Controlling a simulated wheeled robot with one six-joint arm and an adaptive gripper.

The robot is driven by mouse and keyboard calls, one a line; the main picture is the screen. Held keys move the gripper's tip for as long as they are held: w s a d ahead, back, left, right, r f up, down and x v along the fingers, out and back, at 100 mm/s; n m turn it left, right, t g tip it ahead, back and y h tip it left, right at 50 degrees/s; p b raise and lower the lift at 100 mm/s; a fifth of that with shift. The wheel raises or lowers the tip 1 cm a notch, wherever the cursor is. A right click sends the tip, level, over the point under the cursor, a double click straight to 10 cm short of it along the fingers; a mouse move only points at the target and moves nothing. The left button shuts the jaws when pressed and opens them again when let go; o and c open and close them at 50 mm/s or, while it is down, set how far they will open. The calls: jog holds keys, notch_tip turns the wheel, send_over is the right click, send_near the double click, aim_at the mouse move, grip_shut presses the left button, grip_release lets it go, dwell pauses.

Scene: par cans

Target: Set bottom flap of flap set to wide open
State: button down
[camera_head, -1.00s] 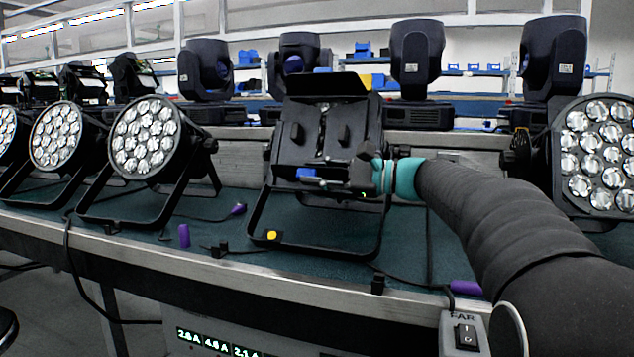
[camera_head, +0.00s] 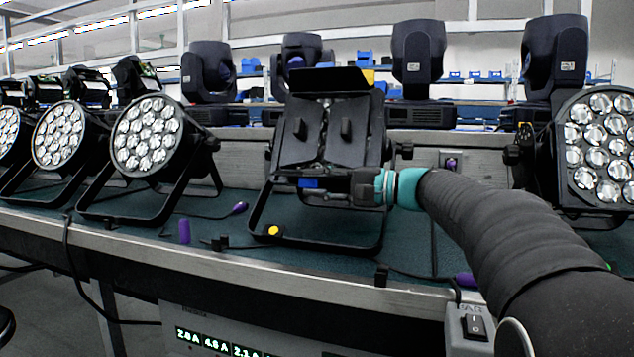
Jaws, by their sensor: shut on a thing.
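The flap set is on the black par can (camera_head: 326,135) standing in the middle of the bench. Its top flap (camera_head: 330,81) sticks out at the top edge. The left and right flaps lie nearly flat over the front, each with a small black knob. The bottom flap (camera_head: 325,193) shows as a narrow dark strip along the lower edge, with a blue piece at its left. My gripper (camera_head: 345,187), dark behind a teal ring, comes in from the right and is shut on the bottom flap. The fingertips are hard to make out against the dark flap.
Lit-face par cans stand on the left (camera_head: 152,137) and right (camera_head: 600,140). Moving heads stand on the shelf behind. Purple connectors (camera_head: 184,231) and cables lie on the green bench mat (camera_head: 215,205). A yellow dot marks the can's yoke. A switch box (camera_head: 473,328) hangs at the front edge.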

jog(key=shift+f, duration=0.1)
jog(key=c, duration=1)
grip_release()
jog(key=v, duration=1.2)
